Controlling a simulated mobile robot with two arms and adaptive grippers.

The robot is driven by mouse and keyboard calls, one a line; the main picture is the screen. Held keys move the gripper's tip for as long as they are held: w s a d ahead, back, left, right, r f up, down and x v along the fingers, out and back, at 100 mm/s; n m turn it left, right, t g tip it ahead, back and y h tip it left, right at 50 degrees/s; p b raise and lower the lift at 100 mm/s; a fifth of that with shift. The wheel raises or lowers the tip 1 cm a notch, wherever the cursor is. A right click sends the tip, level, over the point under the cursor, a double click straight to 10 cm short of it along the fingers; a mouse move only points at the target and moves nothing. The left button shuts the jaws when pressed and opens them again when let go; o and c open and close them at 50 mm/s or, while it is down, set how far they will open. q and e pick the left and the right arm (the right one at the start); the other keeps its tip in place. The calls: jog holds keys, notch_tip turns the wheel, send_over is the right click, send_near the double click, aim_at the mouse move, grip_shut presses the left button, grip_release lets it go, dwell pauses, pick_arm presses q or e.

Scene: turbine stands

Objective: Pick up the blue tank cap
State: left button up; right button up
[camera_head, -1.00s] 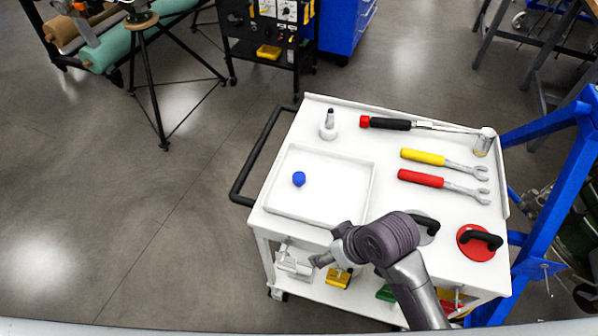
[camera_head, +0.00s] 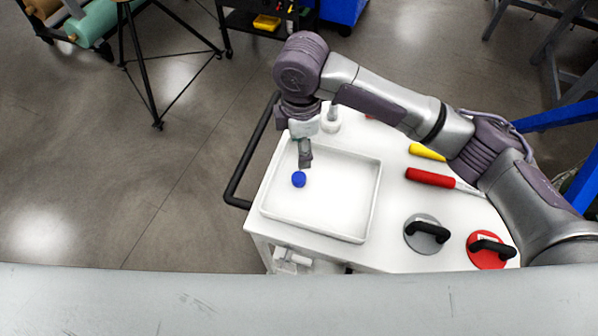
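The blue tank cap (camera_head: 299,179) is a small blue round piece in the left part of a shallow white tray (camera_head: 371,208) on the white cart. My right arm comes in from the right side, and its gripper (camera_head: 305,164) points down just above and behind the cap. The fingers look close to the cap, but whether they touch it cannot be told. The fingertips are small and seen from above, so their opening is not clear. My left gripper is not in the picture.
A black cart handle (camera_head: 241,170) is at the left. The tray's right side is free.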

send_over(299, 177)
jog(key=f, duration=0.6)
jog(key=shift+d+f+p, duration=0.2)
jog(key=shift+p, duration=0.1)
jog(key=shift+a+f, duration=0.15)
jog(key=shift+f, duration=0.75)
notch_tip(299, 177, down, 4)
jog(key=shift+a+f+p, duration=0.1)
jog(key=shift+f+p, duration=0.05)
jog(key=shift+p, duration=0.55)
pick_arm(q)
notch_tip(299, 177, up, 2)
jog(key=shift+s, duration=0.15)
pick_arm(e)
jog(key=c, duration=0.9)
